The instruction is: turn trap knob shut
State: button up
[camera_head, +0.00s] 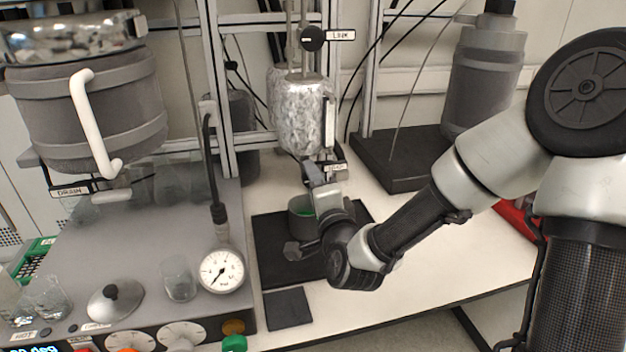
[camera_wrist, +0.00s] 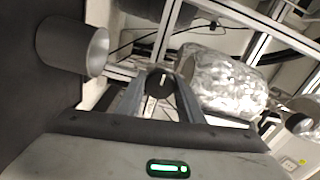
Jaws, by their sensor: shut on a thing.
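The trap knob (camera_wrist: 160,81) is a small dark round knob with a pale line on its face. It sits between the fingertips of my gripper (camera_wrist: 162,88) in the wrist view. My gripper is shut on it. The knob itself is hidden there by my gripper. The foil-wrapped vessel also shows in the wrist view (camera_wrist: 225,85), to the right of the fingers.
A grey cup (camera_head: 301,216) stands on a black base (camera_head: 272,262) below my gripper. A second knob with a label reading LINK (camera_head: 313,38) is higher up. A pressure gauge (camera_head: 222,271) stands to the left. Metal frame posts (camera_head: 220,90) rise behind. White bench is free at right.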

jog(key=shift+w+r, duration=0.1)
jog(key=shift+r, duration=0.05)
jog(key=o, duration=0.9)
jog(key=shift+o, duration=0.8)
